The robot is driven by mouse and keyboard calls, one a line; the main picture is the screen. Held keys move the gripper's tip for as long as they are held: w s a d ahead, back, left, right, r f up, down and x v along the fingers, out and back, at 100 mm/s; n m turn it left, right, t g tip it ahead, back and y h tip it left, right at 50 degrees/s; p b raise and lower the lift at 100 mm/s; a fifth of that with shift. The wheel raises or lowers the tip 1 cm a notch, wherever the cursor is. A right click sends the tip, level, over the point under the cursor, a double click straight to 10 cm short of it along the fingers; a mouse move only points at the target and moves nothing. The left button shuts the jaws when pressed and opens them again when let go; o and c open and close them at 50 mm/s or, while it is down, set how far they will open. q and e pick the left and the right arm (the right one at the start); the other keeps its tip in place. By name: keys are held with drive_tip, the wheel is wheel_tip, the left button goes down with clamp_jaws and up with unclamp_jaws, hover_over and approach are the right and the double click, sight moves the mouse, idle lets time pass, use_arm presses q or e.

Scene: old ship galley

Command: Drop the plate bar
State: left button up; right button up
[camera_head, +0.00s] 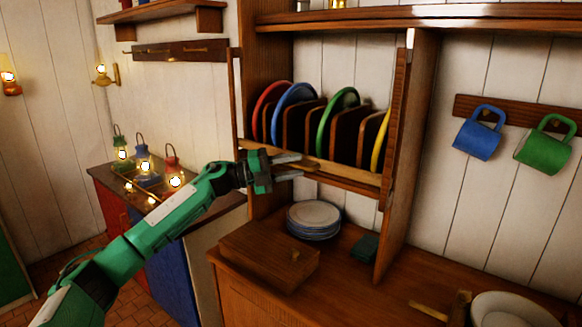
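The plate bar (345,174) is a light wooden rail running across the front of the plate rack, along the plates' lower edges. Red (262,100), blue (284,103), green (331,108) and yellow (379,143) plates stand upright behind it between wooden dividers. My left gripper (301,166) is at the left part of the bar, its two fingers apart, one above the other, pointing right. The bar shows between the fingers; I cannot tell whether they touch it. My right gripper is not in view.
Below the rack, a stack of plates (314,215), a wooden box (268,256) and a dark green block (365,247) sit on the counter. Blue (477,139) and green (543,152) mugs hang at the right. Lit lanterns (144,164) stand on the left cabinet.

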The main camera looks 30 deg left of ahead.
use_arm(q)
drive_tip(key=shift+s+a, duration=0.1)
